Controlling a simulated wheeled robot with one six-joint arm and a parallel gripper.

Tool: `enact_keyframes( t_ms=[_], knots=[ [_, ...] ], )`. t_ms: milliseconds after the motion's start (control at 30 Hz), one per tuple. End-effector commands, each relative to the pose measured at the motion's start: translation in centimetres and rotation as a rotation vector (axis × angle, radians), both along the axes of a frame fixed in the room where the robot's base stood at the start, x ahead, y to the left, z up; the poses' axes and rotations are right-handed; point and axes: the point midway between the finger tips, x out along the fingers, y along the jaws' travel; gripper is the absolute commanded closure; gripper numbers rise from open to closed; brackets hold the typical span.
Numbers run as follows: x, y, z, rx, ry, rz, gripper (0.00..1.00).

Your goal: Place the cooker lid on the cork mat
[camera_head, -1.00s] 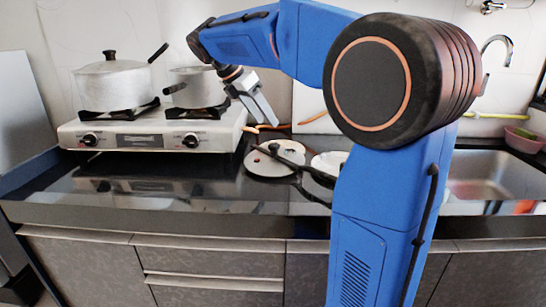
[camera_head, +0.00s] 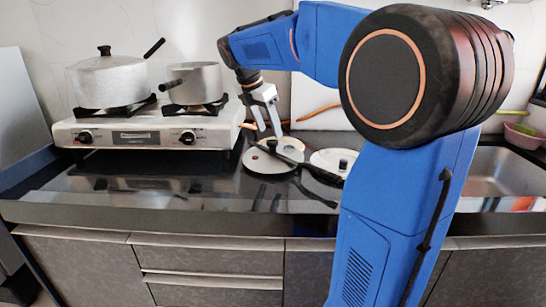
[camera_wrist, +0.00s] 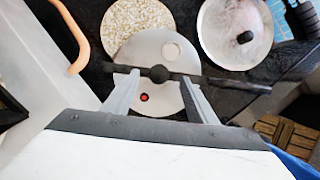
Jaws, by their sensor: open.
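The cooker lid (camera_head: 263,163) is a round grey metal disc with a long black handle, a central black knob and a red dot. It lies on the dark counter, and it also shows in the wrist view (camera_wrist: 160,97). The round speckled cork mat (camera_wrist: 133,20) lies just beyond it in the wrist view, its near edge partly covered by the lid. My gripper (camera_head: 270,135) is open above the lid. In the wrist view its fingers (camera_wrist: 158,90) point down at the lid, one on each side of the knob. I cannot tell whether they touch the lid.
A second metal lid with a black knob (camera_wrist: 236,53) lies close on the right. A white stove (camera_head: 150,132) with two pots stands left, and an orange hose (camera_head: 318,112) runs behind. A sink (camera_head: 495,172) is at right. The counter front is mostly clear.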

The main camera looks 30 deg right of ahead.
Motion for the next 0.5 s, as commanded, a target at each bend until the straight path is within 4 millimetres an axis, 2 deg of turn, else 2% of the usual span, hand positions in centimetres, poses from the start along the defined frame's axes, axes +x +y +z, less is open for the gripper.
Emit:
enact_keyframes(
  t_ms=[267, 500],
  knots=[
    [0.1, -0.7, -1.7, 0.000, 0.001, -0.002, 0.48],
    [0.4, -1.7, -4.7, 0.001, 0.002, -0.001, 0.48]
  ],
)
